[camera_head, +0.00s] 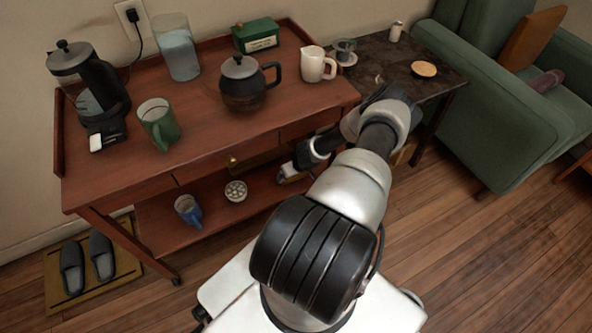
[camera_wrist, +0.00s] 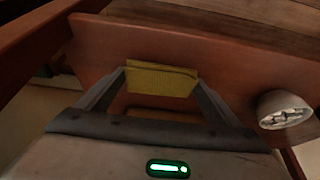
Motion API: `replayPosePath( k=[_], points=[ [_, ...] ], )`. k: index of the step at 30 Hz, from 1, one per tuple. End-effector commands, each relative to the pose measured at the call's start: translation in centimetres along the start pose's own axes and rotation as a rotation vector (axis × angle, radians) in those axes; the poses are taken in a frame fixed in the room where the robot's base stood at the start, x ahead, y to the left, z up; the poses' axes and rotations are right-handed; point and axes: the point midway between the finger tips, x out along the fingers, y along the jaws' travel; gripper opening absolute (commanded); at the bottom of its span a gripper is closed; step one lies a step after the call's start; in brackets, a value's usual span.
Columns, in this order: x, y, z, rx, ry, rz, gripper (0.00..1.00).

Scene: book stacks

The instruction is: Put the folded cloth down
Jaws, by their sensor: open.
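The folded cloth (camera_wrist: 162,79) is yellow and shows in the wrist view between the two fingertips of my gripper (camera_wrist: 160,82). The fingers are open, one at each side of the cloth. The cloth lies in front of the red-brown board of the lower shelf (camera_wrist: 225,65). I cannot tell whether a finger still touches it. In the head view my arm reaches down at the right end of the cart, over the lower shelf (camera_head: 160,236), and the fingertips cannot be made out there.
A white round holder with holes (camera_wrist: 283,108) is right of the fingers; it also shows in the head view (camera_head: 236,190). A blue cup (camera_head: 188,210) stands farther left on that shelf. The cart's top (camera_head: 200,120) overhangs it, holding a teapot (camera_head: 243,88), jug (camera_head: 317,66) and green mug (camera_head: 158,124).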

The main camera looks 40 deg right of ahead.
Motion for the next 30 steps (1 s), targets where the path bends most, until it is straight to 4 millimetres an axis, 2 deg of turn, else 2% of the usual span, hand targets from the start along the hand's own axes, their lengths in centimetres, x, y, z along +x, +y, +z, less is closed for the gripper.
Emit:
replayPosePath(
  k=[2, 12, 18, 23, 30],
  points=[
    [-0.3, 0.0, -0.1, -0.001, -0.003, 0.002, 1.0],
    [-8.3, 0.0, -0.2, 0.005, -0.002, 0.0, 1.0],
    [-11.5, 0.0, -0.3, 0.002, -0.001, 0.0, 1.0],
    [-12.5, -0.1, -0.2, 0.002, -0.001, -0.001, 1.0],
    [-12.6, 0.0, -0.2, 0.002, -0.001, 0.0, 1.0]
  ],
)
